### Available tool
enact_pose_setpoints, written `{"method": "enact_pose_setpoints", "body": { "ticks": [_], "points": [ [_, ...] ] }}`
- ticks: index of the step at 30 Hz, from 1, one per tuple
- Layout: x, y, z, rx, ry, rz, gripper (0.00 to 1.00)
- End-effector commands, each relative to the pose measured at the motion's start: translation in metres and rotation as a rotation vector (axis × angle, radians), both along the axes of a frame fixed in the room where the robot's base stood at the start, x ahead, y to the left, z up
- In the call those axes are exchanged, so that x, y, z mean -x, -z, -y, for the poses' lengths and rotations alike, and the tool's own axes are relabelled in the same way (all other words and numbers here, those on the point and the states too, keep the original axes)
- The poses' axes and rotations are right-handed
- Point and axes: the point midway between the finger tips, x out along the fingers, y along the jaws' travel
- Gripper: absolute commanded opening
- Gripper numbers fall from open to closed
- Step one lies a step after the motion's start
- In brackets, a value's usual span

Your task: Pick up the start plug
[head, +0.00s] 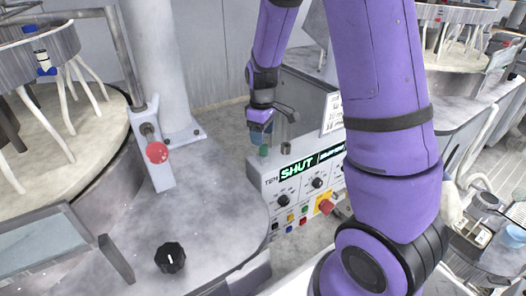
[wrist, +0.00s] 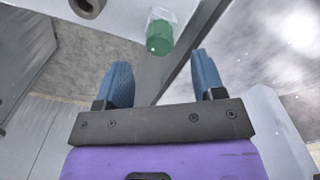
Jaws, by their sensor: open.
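A small green plug (head: 263,151), which I take to be the start plug, stands on top of the control box, near its left end. In the wrist view the green plug (wrist: 159,38) is a short cylinder with a clear, pale part at one end. It lies ahead of the fingertips, in line with the gap between them. My gripper (head: 260,131) is just above the plug in the head view. In the wrist view my gripper (wrist: 162,68) has its two blue fingers apart with nothing between them.
The control box (head: 257,177) has a lit display reading SHUT, knobs, coloured buttons and a red stop button (head: 326,206). A grey cylindrical post (head: 287,146) stands right of the plug. A red knob (head: 157,152) and black knob (head: 171,257) are on the machine at left.

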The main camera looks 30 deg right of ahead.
Motion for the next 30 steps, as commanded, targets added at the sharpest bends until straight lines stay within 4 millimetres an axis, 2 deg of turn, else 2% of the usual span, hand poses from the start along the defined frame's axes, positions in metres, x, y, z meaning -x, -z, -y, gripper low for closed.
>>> {"method": "enact_pose_setpoints", "body": {
  "ticks": [5, 15, 24, 26, 30],
  "points": [
    [0.001, 0.01, 0.0, 0.001, -0.001, -0.001, 0.63],
    [0.004, 0.052, 0.002, 0.0, 0.0, -0.001, 0.63],
    [0.004, 0.056, 0.001, 0.0, 0.0, 0.001, 0.63],
    [0.004, 0.056, 0.001, 0.0, 0.0, 0.001, 0.51],
    [0.004, 0.056, 0.001, 0.0, 0.0, 0.001, 0.19]
  ]
}}
